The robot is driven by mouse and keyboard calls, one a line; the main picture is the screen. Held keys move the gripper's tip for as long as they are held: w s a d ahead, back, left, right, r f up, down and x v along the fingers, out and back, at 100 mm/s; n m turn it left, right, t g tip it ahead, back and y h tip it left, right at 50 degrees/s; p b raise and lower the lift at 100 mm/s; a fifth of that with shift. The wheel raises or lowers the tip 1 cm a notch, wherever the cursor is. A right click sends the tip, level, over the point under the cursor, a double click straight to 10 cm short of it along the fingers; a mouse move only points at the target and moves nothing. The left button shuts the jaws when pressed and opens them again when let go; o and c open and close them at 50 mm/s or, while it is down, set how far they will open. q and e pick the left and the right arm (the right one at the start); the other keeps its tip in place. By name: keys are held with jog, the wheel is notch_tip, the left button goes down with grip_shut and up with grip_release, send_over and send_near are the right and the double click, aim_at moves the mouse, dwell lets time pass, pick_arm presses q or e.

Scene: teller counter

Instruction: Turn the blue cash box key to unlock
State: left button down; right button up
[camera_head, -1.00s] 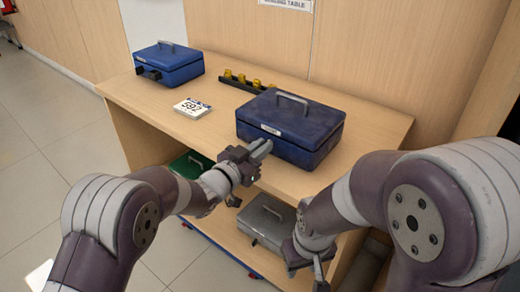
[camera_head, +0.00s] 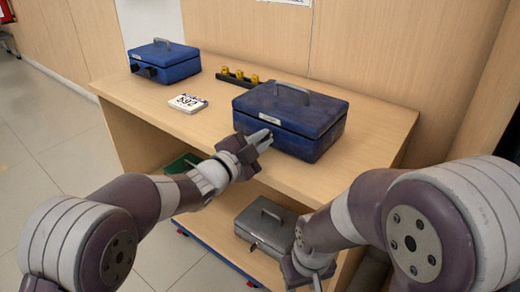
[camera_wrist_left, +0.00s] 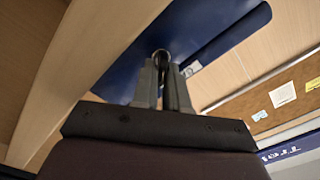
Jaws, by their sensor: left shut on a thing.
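The large blue cash box (camera_head: 318,142) stands upright on the counter at the right, with its lid down and a grey handle on top. My left gripper (camera_head: 262,136) is at its front face, near the left part by the white label (camera_head: 270,118). In the left wrist view the fingers (camera_wrist_left: 163,82) are shut on the key (camera_wrist_left: 161,55), of which only a small rounded metal part shows between the tips, against the blue box wall (camera_wrist_left: 205,45). The keyhole is hidden. My right gripper (camera_head: 308,283) is low at the bottom edge, partly cut off; its jaws are unclear.
A smaller blue box (camera_head: 172,72) with dark knobs stands at the back left of the counter (camera_head: 135,97). A numbered white card block (camera_head: 187,103) and a black rack with yellow pieces (camera_head: 240,78) lie between. A grey box (camera_head: 262,228) sits on the shelf below.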

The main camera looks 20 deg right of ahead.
pick_arm(q)
jog(key=m+b, duration=0.1)
jog(key=f+m+b, duration=0.1)
jog(key=m+b, duration=0.1)
jog(key=shift+m, duration=0.3)
jog(key=shift+s+r+m+b, duration=0.1)
jog(key=shift+r+m+b, duration=0.05)
jog(key=shift+m+b, duration=1.7)
jog(key=c, duration=1.2)
grip_release()
jog(key=shift+c, duration=0.2)
